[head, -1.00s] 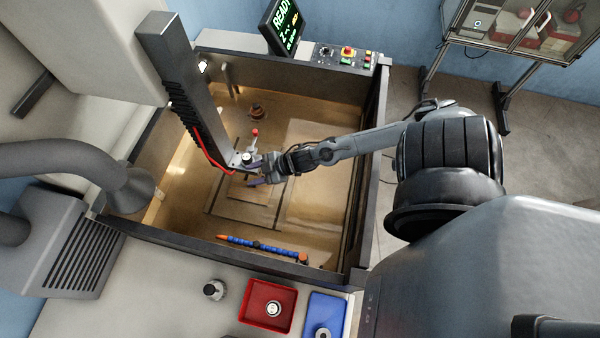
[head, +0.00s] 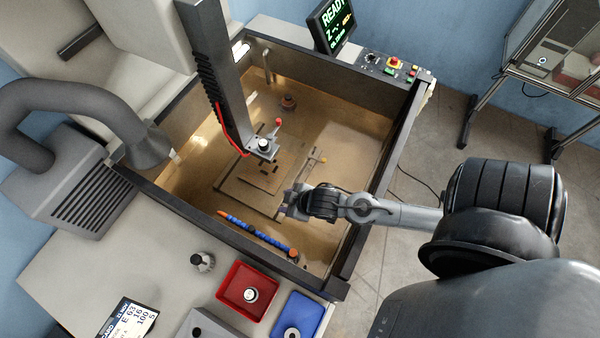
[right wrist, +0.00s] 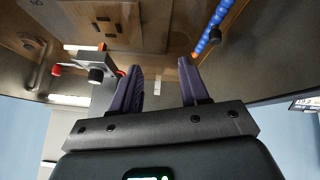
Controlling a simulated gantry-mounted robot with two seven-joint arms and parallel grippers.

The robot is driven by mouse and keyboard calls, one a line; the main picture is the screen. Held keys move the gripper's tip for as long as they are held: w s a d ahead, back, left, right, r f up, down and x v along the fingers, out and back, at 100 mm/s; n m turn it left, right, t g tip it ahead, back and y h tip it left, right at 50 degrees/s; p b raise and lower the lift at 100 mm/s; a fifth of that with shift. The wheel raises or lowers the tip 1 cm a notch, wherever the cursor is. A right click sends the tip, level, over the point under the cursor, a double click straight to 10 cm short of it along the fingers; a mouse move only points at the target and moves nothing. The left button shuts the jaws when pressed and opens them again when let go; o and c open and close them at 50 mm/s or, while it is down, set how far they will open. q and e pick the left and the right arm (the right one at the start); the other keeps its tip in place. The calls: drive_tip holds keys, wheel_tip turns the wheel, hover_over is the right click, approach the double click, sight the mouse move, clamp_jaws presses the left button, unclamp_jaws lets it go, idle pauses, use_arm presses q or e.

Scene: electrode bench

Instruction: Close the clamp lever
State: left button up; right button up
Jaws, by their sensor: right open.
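The clamp lever (head: 278,122) has a red knob and stands up from the metal clamp head (head: 263,153) at the lower end of the dark vertical column. In the right wrist view, the clamp head (right wrist: 92,60) hangs at the left with a dark round part, and a red knob sticks out at its left side. My right gripper (head: 285,210) is inside the tank, below and to the right of the clamp head, apart from it. Its purple fingers (right wrist: 162,75) are open with nothing between them. My left gripper is not in view.
The tank holds a flat plate (head: 245,195) and a blue segmented hose (head: 255,235) with orange ends near the front wall. A red tray (head: 225,292), a blue tray (head: 305,308) and a small dark holder (head: 203,261) stand on the front bench. A READY screen (head: 332,22) is at the back.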

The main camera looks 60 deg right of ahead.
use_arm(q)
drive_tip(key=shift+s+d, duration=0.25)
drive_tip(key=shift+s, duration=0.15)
use_arm(e)
drive_tip(key=shift+s+a+r+g, duration=0.15)
drive_tip(key=shift+s+a+r, duration=0.1)
drive_tip(key=shift+s, duration=0.3)
drive_tip(key=shift+s+a+r+g, duration=0.15)
drive_tip(key=shift+s+r, duration=0.1)
drive_tip(key=shift+s, duration=0.3)
